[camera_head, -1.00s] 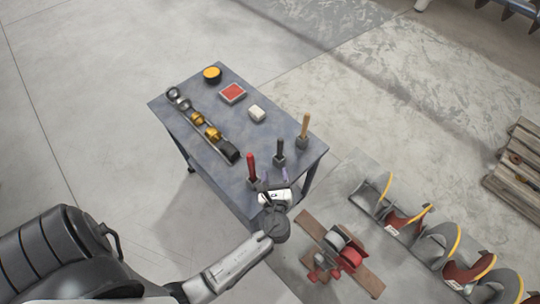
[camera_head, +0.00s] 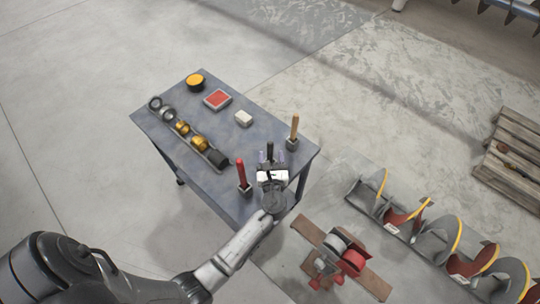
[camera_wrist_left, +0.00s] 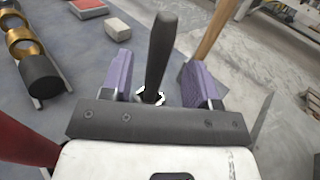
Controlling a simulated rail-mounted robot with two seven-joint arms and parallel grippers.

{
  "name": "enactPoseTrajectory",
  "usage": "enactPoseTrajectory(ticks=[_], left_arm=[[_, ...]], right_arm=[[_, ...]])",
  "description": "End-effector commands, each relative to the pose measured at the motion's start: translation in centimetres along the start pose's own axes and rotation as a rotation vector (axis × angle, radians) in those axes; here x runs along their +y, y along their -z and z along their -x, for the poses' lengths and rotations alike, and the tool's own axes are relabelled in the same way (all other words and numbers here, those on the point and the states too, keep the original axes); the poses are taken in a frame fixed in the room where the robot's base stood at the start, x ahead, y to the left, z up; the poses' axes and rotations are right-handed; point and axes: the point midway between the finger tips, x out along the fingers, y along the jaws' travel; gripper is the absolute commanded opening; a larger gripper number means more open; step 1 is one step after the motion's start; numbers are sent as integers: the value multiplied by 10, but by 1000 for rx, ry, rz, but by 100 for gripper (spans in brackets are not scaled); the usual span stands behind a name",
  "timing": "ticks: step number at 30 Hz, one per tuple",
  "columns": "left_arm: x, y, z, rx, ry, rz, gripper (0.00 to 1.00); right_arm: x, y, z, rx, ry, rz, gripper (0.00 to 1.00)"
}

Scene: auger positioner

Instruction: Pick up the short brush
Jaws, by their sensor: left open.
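Three upright handled tools stand in small dark holders near the table's right end: a red one (camera_head: 240,172), a black one (camera_head: 270,151) and a tan wooden one (camera_head: 294,128). No bristles show, so I cannot tell for certain which is the short brush. My left gripper (camera_head: 270,160) is open at the black tool. In the left wrist view the black handle (camera_wrist_left: 161,55) rises between the purple finger pads of the gripper (camera_wrist_left: 160,72), with a gap on each side. Its lower end is partly hidden. My right gripper is not in view.
The blue-grey table (camera_head: 205,112) also carries a rail of black and gold rings (camera_head: 183,128), a red-topped box (camera_head: 217,99), a white block (camera_head: 243,118) and a yellow-topped round tin (camera_head: 195,81). A red-and-grey positioner (camera_head: 342,255) and auger sections (camera_head: 440,240) lie to the right.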

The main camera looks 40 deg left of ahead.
Motion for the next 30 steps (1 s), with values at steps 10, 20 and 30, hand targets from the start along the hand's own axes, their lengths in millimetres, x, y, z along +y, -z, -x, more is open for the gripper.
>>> enactPoseTrajectory(ticks=[10,20,30], left_arm=[[1,2,-27,-2,-1,-1,55],[1,2,-52,1,1,0,55],[1,2,-52,1,0,0,33]], right_arm=[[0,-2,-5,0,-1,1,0],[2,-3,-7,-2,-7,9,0],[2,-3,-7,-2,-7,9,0]])
